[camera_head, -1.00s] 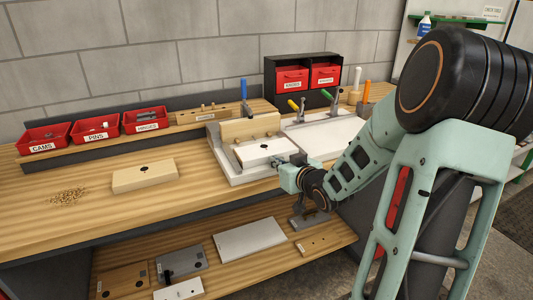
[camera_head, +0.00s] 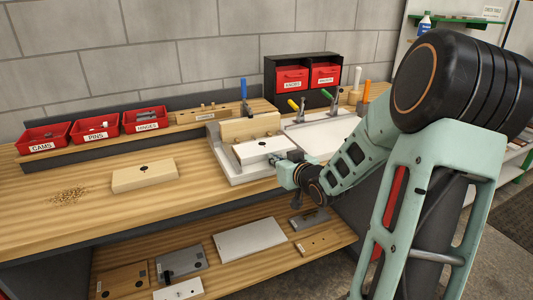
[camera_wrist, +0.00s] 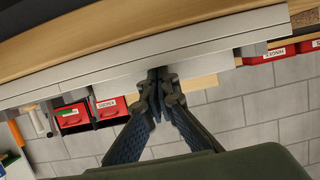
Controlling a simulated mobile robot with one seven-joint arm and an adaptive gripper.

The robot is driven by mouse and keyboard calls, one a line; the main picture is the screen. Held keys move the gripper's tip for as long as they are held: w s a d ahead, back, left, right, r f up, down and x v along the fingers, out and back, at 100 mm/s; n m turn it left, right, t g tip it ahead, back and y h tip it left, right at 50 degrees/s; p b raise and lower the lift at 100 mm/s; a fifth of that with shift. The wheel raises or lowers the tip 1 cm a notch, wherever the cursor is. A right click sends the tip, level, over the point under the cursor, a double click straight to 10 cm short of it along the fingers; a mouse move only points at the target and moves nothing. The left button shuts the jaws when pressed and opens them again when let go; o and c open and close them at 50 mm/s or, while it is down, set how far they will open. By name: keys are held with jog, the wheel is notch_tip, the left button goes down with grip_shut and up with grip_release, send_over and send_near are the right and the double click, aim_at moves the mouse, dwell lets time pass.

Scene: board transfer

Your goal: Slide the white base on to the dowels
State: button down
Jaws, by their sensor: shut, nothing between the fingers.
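The white base (camera_head: 262,150) is a flat white block with a dark hole in its top. It lies in the pale fixture (camera_head: 218,170) on the bench. The dowels (camera_head: 252,137) show as small wooden pegs between the base and the upright wooden board (camera_head: 235,129) behind it; whether they enter the base is hidden. My gripper (camera_head: 281,163) is at the front side of the base, fingers together and empty. In the wrist view the fingertips (camera_wrist: 160,76) meet at a white edge and seem to touch it.
A wooden block (camera_head: 145,176) and a pile of small pegs (camera_head: 68,196) lie to the left. A second white fixture plate (camera_head: 325,135) with clamps is on the right. Red bins (camera_head: 90,129) line the back. Boards lie on the lower shelf (camera_head: 205,250).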

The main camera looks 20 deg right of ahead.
aim_at(269, 152)
jog(key=shift+w+b, duration=0.3)
jog(key=shift+w, duration=1.3)
jog(key=shift+w, duration=0.1)
jog(key=shift+w+a, duration=0.1)
jog(key=shift+w, duration=0.95)
jog(key=s+r+p, duration=0.2)
jog(key=shift+s+r, duration=0.1)
jog(key=shift+s, duration=0.4)
jog(key=shift+s, duration=0.1)
